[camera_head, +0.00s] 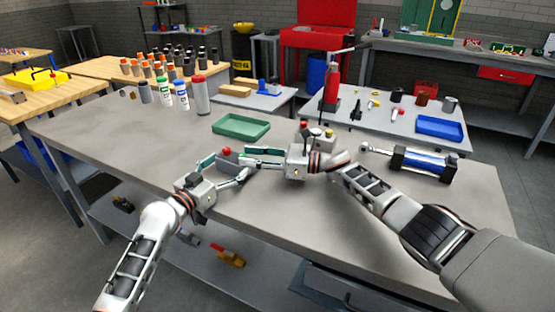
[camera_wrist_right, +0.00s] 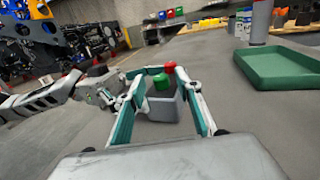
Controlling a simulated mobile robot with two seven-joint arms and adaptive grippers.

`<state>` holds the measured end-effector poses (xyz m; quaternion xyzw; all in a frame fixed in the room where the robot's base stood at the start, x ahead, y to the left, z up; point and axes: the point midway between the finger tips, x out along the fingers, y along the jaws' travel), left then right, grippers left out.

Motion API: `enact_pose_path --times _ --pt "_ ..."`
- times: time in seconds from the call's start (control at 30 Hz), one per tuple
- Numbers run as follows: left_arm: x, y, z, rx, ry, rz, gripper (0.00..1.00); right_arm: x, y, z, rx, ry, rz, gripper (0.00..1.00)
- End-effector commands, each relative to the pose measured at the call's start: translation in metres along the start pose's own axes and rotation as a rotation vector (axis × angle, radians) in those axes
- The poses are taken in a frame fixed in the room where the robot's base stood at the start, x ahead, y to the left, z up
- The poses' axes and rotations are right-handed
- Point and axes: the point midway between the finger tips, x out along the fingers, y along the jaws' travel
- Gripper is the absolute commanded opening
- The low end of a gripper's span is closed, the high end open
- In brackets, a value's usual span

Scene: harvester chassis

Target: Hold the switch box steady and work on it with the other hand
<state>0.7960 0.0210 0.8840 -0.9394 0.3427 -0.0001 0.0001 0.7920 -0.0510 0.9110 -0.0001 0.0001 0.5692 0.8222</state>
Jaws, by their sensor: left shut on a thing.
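The grey switch box (camera_head: 229,158) stands on the workbench near its front edge, with a red button on top. In the right wrist view the switch box (camera_wrist_right: 164,108) shows a green and a red button. My left gripper (camera_head: 220,168) comes from the left and is shut on the box. My right gripper (camera_head: 245,161) reaches in from the right. In the right wrist view its fingers (camera_wrist_right: 163,92) are spread on either side of the box, with visible gaps. Fingers partly hide the box sides in the head view.
A green tray (camera_head: 241,126) lies behind the box. A blue and black cylinder (camera_head: 423,162) lies at the right. Several bottles and a grey-red cylinder (camera_head: 201,96) stand at the back left. The bench's left part is clear.

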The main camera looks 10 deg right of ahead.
Motion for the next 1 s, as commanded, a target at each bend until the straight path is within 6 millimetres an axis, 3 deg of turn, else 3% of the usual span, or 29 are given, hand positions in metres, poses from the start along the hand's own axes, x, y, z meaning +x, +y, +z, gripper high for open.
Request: enact_pose_path --times 0.2,0.43,0.63,1.0 --pt "0.000 -0.001 0.001 -0.001 -0.001 -0.002 0.44 -0.048 -0.001 -0.002 -0.001 0.003 -0.002 0.34" --pt "0.000 -0.001 0.001 0.000 -0.001 -0.001 0.44 -0.082 -0.001 -0.001 -0.001 0.003 -0.003 0.34" --pt "0.000 -0.001 0.000 -0.001 -0.001 -0.001 0.44 -0.093 0.000 -0.001 0.000 0.002 -0.002 0.34" --pt "0.000 -0.001 0.000 -0.001 -0.001 -0.002 0.44 -0.092 -0.001 -0.001 -0.004 0.004 -0.006 0.34"
